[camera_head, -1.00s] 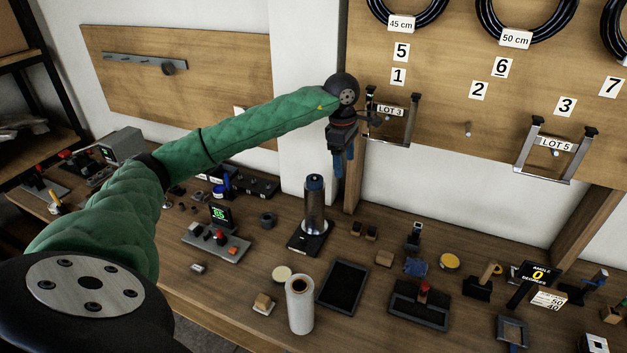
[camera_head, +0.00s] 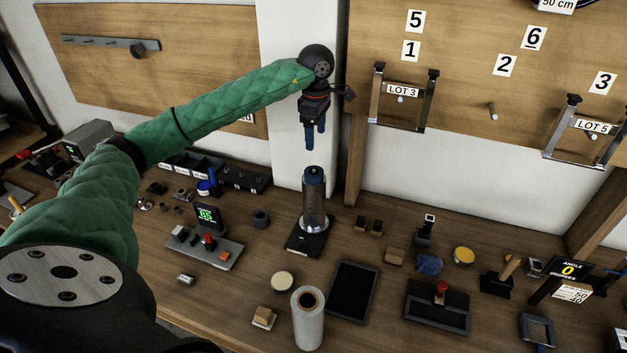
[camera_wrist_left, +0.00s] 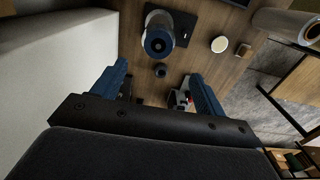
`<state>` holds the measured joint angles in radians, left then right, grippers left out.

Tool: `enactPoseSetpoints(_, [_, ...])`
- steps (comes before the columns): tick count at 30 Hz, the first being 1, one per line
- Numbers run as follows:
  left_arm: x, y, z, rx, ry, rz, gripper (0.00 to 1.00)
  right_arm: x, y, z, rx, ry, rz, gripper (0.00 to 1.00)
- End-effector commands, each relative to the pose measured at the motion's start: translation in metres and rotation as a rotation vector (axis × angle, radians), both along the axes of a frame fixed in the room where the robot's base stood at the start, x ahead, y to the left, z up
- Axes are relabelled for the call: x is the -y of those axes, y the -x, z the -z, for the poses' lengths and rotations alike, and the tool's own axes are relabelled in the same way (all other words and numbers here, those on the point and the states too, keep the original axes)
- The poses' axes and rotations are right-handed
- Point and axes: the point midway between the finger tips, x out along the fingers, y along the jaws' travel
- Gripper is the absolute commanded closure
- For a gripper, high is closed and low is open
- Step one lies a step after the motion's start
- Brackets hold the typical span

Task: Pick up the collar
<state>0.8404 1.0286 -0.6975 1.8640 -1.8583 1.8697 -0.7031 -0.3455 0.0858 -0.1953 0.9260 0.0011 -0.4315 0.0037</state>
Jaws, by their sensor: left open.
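My left gripper (camera_head: 315,135) points down with its two blue fingers apart and empty. In the head view it hangs above a clear cylinder with a blue-grey top (camera_head: 314,195), upright on a black base. A small dark ring (camera_head: 260,217) lies on the bench left of this cylinder; it may be the collar, but I cannot be sure. In the left wrist view, the open gripper (camera_wrist_left: 158,70) frames a small dark ring (camera_wrist_left: 160,70), well below the fingers. The cylinder (camera_wrist_left: 159,36) shows just beyond it. My right gripper is out of view.
A white roll (camera_head: 308,318), a cream disc (camera_head: 282,281) and a black tray (camera_head: 352,290) stand at the front. A device with a green display (camera_head: 206,243) is at left. Metal brackets (camera_head: 402,98) hang on the wall board. Bare bench shows between items.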

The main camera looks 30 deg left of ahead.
Motion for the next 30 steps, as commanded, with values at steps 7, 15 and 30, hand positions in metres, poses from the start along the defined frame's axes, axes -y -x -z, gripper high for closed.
enactPoseSetpoints(7, [0.000,0.000,0.040,0.000,0.000,0.000,0.27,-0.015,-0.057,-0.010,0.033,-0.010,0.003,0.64])
enactPoseSetpoints(15, [0.000,0.000,0.053,-0.002,0.000,-0.001,0.27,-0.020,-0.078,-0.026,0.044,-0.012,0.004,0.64])
enactPoseSetpoints(30, [-0.001,0.001,0.080,-0.003,0.000,0.000,0.27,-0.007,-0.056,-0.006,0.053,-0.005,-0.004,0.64])
